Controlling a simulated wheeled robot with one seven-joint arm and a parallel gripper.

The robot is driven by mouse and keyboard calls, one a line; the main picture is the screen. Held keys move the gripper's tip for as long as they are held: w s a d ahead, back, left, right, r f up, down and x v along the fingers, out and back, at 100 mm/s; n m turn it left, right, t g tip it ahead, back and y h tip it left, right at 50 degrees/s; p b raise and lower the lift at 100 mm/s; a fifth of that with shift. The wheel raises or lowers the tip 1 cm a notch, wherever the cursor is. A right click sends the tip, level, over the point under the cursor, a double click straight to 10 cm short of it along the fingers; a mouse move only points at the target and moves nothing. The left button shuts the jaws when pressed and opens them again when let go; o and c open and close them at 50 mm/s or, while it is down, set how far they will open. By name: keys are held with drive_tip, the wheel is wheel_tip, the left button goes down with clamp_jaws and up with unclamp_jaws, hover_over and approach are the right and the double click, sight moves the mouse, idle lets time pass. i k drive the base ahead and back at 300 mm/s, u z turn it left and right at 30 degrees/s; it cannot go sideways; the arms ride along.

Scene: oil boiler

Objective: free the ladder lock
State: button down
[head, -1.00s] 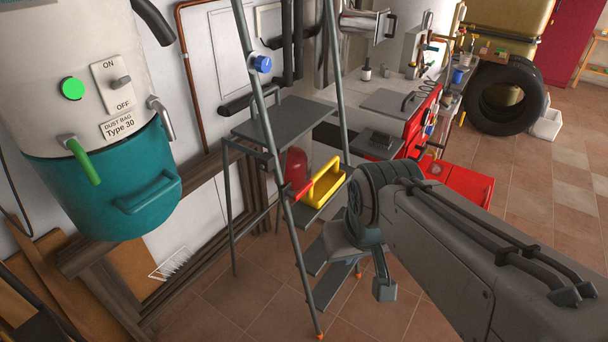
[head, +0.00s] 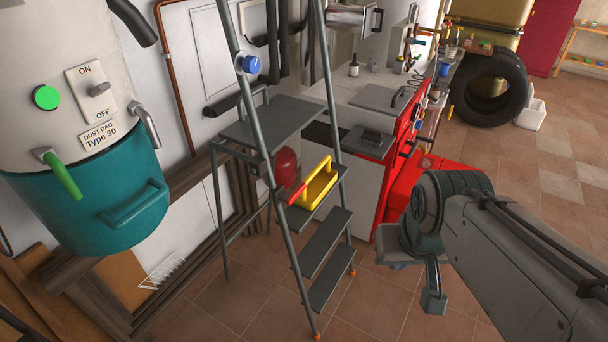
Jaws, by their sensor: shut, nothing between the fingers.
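The grey stepladder (head: 326,250) stands open left of my arm. A blue round knob (head: 251,65) sits on its left front rail near the top. A red handle (head: 297,193) sits lower on the same rail; I cannot tell which of these is the lock. A yellow open tray (head: 319,190) rests on the ladder just behind the red handle. My gripper (head: 434,300) is at the end of my grey arm, right of the lower steps. It is shut and empty, apart from knob and handle, and partly hidden by my wrist.
A teal and white dust collector (head: 125,215) fills the left. A red cabinet (head: 400,150) with a worktop stands behind the ladder. A tyre (head: 489,94) leans at the back right. Tiled floor (head: 545,195) is clear at right.

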sight(290, 200)
drive_tip(key=i, duration=1)
drive_tip(key=u, duration=0.25)
